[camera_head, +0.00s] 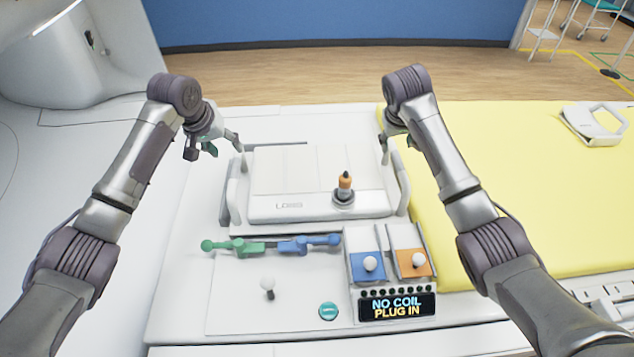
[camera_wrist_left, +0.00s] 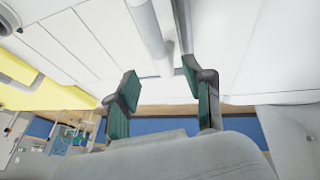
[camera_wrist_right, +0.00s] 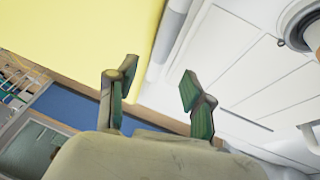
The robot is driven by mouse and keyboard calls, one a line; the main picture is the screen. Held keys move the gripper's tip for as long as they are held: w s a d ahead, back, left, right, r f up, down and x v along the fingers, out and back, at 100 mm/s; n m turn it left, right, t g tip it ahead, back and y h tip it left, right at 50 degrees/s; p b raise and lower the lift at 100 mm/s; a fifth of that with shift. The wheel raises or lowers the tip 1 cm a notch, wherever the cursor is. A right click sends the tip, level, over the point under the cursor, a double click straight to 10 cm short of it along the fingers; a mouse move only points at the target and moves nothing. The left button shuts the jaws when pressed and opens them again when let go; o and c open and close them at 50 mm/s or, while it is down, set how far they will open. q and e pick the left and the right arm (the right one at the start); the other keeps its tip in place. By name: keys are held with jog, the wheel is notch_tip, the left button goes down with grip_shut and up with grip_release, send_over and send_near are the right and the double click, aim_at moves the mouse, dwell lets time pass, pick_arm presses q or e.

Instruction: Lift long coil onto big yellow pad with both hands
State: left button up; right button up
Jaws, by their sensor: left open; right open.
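The long coil (camera_head: 285,170) is a white flat panel lying on the white table, with an upright rail-like handle along each side. The big yellow pad (camera_head: 500,200) lies to its right. My left gripper (camera_head: 213,150) is open and empty by the far end of the coil's left handle (camera_head: 233,190). In the left wrist view a white bar (camera_wrist_left: 150,35) runs toward the gap between its fingers (camera_wrist_left: 165,90). My right gripper (camera_head: 396,146) is open by the far end of the right handle (camera_head: 401,185). In the right wrist view a white bar (camera_wrist_right: 168,40) shows between its fingers (camera_wrist_right: 157,90).
An orange-topped plug (camera_head: 344,188) stands on the coil. In front lie a green and blue lever (camera_head: 270,245), a white knob (camera_head: 267,285), a teal button (camera_head: 328,311) and a box with a display (camera_head: 397,306) reading "NO COIL PLUG IN". A white handled object (camera_head: 590,125) sits on the pad's far right.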

aim_at(235, 158)
pick_arm(q)
jog(key=x, duration=0.7)
jog(key=shift+w+d+f, duration=0.1)
jog(key=shift+f, duration=0.25)
pick_arm(e)
jog(key=x, duration=0.7)
jog(key=shift+w+f, duration=0.1)
jog(key=shift+f, duration=0.25)
pick_arm(q)
grip_shut()
pick_arm(e)
grip_shut()
